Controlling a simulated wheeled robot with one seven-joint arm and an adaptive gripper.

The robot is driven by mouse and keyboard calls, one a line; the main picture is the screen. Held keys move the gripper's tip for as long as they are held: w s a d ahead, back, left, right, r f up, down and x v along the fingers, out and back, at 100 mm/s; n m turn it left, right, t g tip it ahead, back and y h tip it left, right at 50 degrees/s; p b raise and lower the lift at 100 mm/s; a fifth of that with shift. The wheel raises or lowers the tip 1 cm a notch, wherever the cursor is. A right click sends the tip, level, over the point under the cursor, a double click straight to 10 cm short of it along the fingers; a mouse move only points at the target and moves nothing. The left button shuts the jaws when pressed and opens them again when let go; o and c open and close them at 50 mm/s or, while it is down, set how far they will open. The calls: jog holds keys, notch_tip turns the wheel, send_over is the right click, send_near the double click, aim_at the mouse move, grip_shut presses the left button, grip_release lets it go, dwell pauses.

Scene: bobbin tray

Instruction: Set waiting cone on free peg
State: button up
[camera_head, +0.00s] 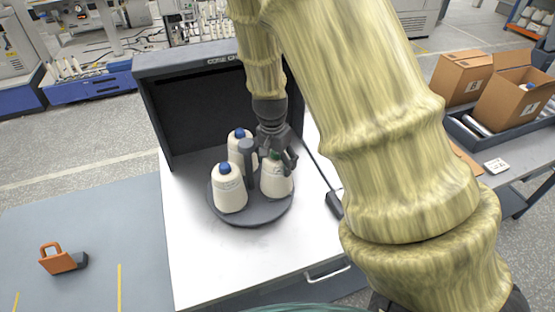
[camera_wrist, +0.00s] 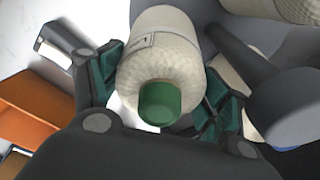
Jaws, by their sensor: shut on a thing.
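A cream cone with a green top (camera_head: 276,180) stands upright over the right side of the round grey tray (camera_head: 250,218). My gripper (camera_head: 274,155) comes down from above and is shut on this cone near its top. In the wrist view the cone (camera_wrist: 165,45) lies between the green-padded fingers of my gripper (camera_wrist: 160,92), its green tip towards the camera. Two cream cones with blue tops, one in front (camera_head: 229,190) and one behind (camera_head: 239,148), stand on the tray. The held cone's base is close to the tray; I cannot tell whether it is on a peg.
A grey post (camera_head: 247,160) rises from the tray's middle, close to my gripper. A dark cabinet back (camera_head: 200,115) stands behind the tray. The white tabletop (camera_head: 200,270) is clear in front. Cardboard boxes (camera_head: 508,100) stand on the right; an orange object (camera_head: 58,260) lies at left.

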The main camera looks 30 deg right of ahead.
jog(key=shift+f, duration=0.2)
jog(key=o, duration=1.7)
jog(key=shift+d, duration=0.1)
jog(key=shift+w+r, duration=0.15)
jog(key=shift+r, duration=0.35)
jog(key=r, duration=0.3)
jog(key=a+r, duration=0.1)
jog(key=r, duration=0.5)
jog(key=shift+s+a, duration=0.2)
jog(key=shift+s, duration=0.1)
jog(key=shift+s+d+r, duration=0.15)
jog(key=shift+s+r, duration=0.05)
jog(key=shift+r, duration=0.7)
